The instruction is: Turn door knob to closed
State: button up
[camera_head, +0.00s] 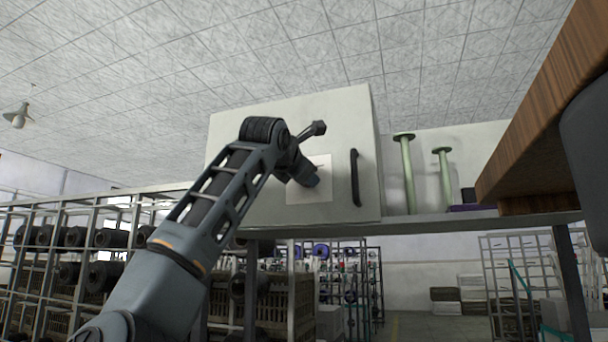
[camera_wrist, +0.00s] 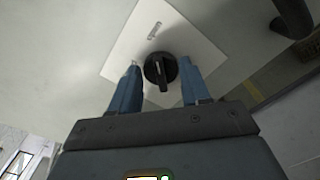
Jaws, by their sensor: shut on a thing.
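The black door knob (camera_wrist: 160,68) sits on a white square plate (camera_wrist: 195,42) on the pale cabinet door. Its ridge points down toward my gripper's body in the wrist view. My gripper (camera_wrist: 160,82) has its two blue fingers on either side of the knob and is shut on it. In the head view, my gripper (camera_head: 313,178) is against the plate (camera_head: 310,197) and hides most or all of the knob. The door (camera_head: 270,205) looks flush with the cabinet front.
A black vertical handle (camera_head: 355,178) stands out from the door right of the plate. Green spools (camera_head: 408,175) stand on the shelf right of the cabinet. A wooden tabletop (camera_head: 530,110) juts in at upper right. Racks of dark bobbins (camera_head: 90,240) are at left.

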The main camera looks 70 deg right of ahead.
jog(key=shift+w+n+b, duration=0.15)
jog(key=shift+n+b, duration=1.8)
jog(key=shift+n, duration=0.9)
jog(key=shift+w+n+b, duration=0.15)
jog(key=shift+n+b, duration=1.75)
jog(key=shift+n, duration=1)
jog(key=shift+w+n+b, duration=0.15)
jog(key=shift+n+b, duration=1.8)
jog(key=shift+n, duration=1.2)
jog(key=o, duration=1)
